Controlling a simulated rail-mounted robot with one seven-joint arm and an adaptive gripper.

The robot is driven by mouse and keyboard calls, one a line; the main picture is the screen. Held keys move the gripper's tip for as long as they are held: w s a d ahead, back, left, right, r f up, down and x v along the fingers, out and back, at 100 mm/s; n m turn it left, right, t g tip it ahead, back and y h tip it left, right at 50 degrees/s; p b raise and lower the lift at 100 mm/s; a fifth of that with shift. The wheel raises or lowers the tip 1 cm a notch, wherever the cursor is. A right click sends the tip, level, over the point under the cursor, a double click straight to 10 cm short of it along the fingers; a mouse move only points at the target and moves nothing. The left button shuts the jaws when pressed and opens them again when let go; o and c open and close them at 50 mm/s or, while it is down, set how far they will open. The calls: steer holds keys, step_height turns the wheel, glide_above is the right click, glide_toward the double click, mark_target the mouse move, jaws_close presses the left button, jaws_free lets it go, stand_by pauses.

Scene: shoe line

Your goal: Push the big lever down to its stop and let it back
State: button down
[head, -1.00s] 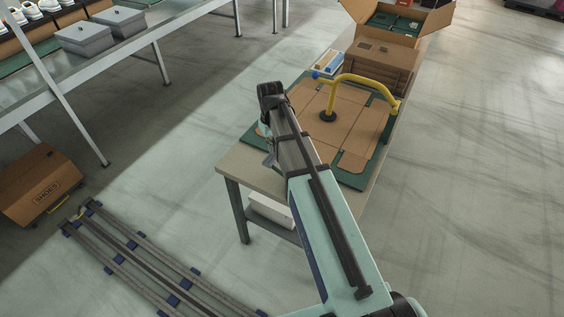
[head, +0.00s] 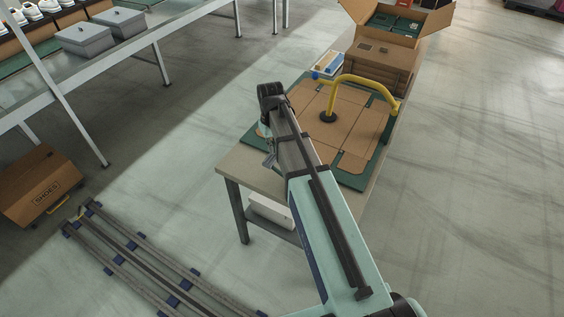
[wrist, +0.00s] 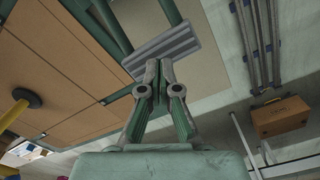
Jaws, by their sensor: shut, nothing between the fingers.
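A grey ribbed plate on green bars (wrist: 168,47), which looks like the big lever's pad, shows just ahead of my gripper in the wrist view. My gripper (wrist: 160,70) is shut and empty. Its fingertips overlap the plate's near edge in the picture; I cannot tell whether they touch it. In the head view my arm hides most of this area. A yellow bent arm with a blue knob and black foot (head: 346,80) stands over a flat cardboard blank (head: 355,116) on the green-edged bench fixture.
The bench (head: 238,160) carries a brown carton stack (head: 382,68) and an open box (head: 408,35) at its far end. A small tray (head: 327,64) sits beside them.

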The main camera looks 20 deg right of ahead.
mark_target(273, 156)
steer(key=shift+f, duration=0.15)
steer(key=shift+f+b, duration=1.7)
steer(key=shift+f, duration=2.05)
steer(key=shift+r, duration=0.15)
steer(key=shift+r+p, duration=3.9)
steer(key=shift+r, duration=1.95)
steer(key=shift+f, duration=0.1)
